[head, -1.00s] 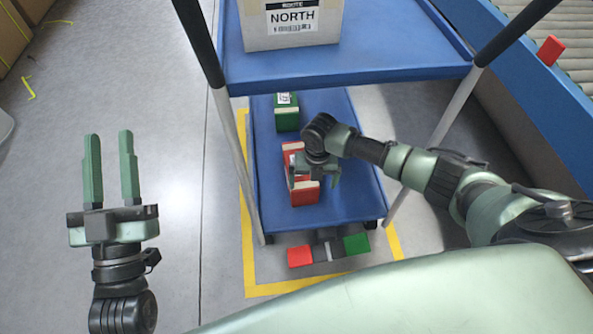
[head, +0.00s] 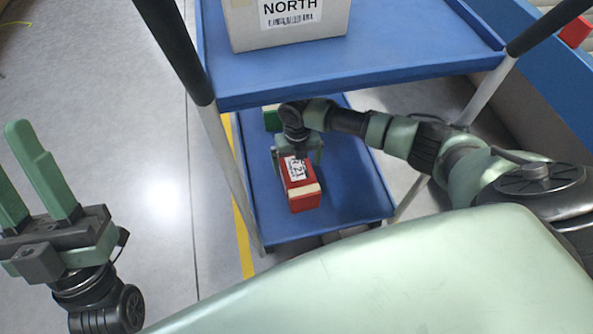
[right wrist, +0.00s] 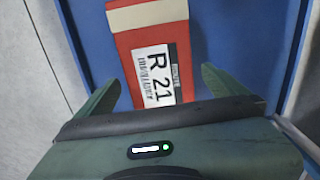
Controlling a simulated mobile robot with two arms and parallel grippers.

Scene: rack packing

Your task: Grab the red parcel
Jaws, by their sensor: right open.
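The red parcel (head: 303,198) lies on the cart's blue lower shelf (head: 352,208). My right gripper (head: 298,160) is open and empty over the parcel's far end, pointing down. In the right wrist view its fingers (right wrist: 160,82) stand apart on either side of the parcel's labelled end; whether they touch it I cannot tell. My left gripper (head: 12,150) is open and empty at the left, above the floor, away from the cart.
A green parcel (head: 271,118) is partly hidden behind my right gripper on the lower shelf. The blue upper shelf (head: 400,55) overhangs and carries a "NORTH" box (head: 285,25). Cart posts (head: 218,150) stand at the sides. A conveyor with a red item (head: 575,32) is at upper right.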

